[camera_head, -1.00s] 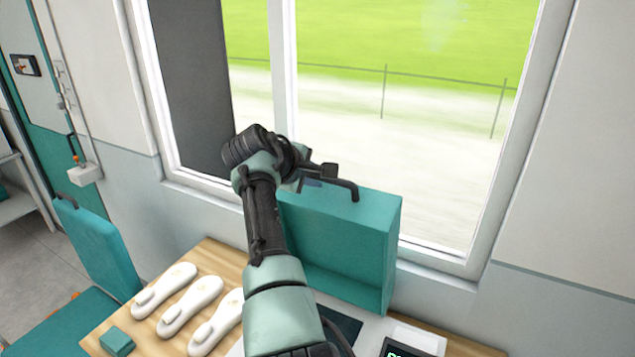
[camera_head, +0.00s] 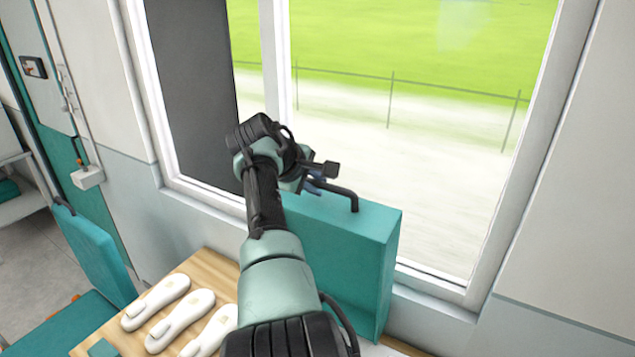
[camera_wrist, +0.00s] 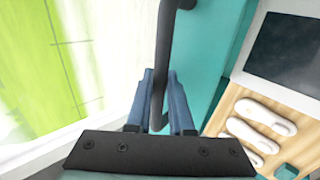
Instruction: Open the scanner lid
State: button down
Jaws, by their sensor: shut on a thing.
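The teal scanner lid (camera_head: 345,255) stands raised, close to upright, in front of the window. Its black bar handle (camera_head: 345,196) runs along the lid's top edge. My gripper (camera_head: 314,183) is at this handle, partly hidden by my wrist in the head view. In the wrist view, the blue fingers of my gripper (camera_wrist: 163,100) lie on both sides of the black handle (camera_wrist: 159,75), shut on it. The dark scanner bed (camera_wrist: 289,45) shows in the wrist view, uncovered. My arm hides part of the lid in the head view.
White insoles (camera_head: 180,318) lie on the wooden table (camera_head: 205,265) to the left of my arm. A small teal block (camera_head: 103,348) is near them. The window (camera_head: 420,130) is close behind the lid. A teal chair (camera_head: 95,255) stands at the left.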

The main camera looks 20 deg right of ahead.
jog(key=c, duration=0.8)
grip_release()
jog(key=shift+f, duration=0.15)
jog(key=shift+b+v, duration=0.85)
jog(key=b+v, duration=0.5)
jog(key=v, duration=0.6)
jog(key=shift+s+r, duration=0.15)
jog(key=shift+r, duration=0.1)
